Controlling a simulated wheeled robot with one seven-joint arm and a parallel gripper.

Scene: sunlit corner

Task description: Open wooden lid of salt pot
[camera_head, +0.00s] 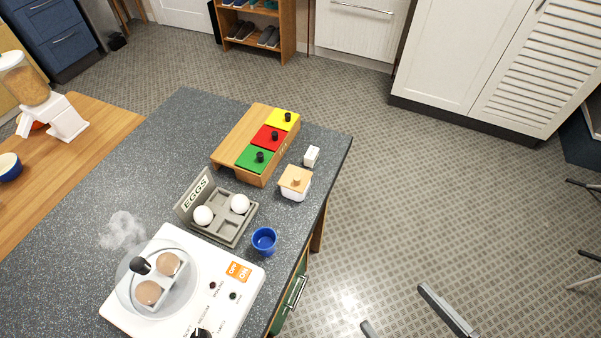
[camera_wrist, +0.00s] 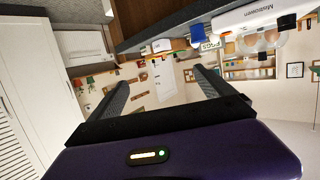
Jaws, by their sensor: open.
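The salt pot (camera_head: 294,194) is a small white square pot on the dark speckled counter, near its right edge. Its wooden lid (camera_head: 296,178), with a small knob on top, sits on the pot and looks closed. My gripper (camera_head: 408,312) is at the lower right in the head view, out over the floor and well apart from the pot. Its two fingers are spread with nothing between them; it also shows open and empty in the wrist view (camera_wrist: 160,78). A small white object by the counter edge in the wrist view may be the pot; I cannot tell.
A wooden box (camera_head: 238,134) with yellow, red and green lids stands behind the pot, beside a small white block (camera_head: 312,156). An egg tray (camera_head: 228,230), a blue cup (camera_head: 264,241) and a white egg cooker (camera_head: 226,300) stand nearer. Floor right of the counter is clear.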

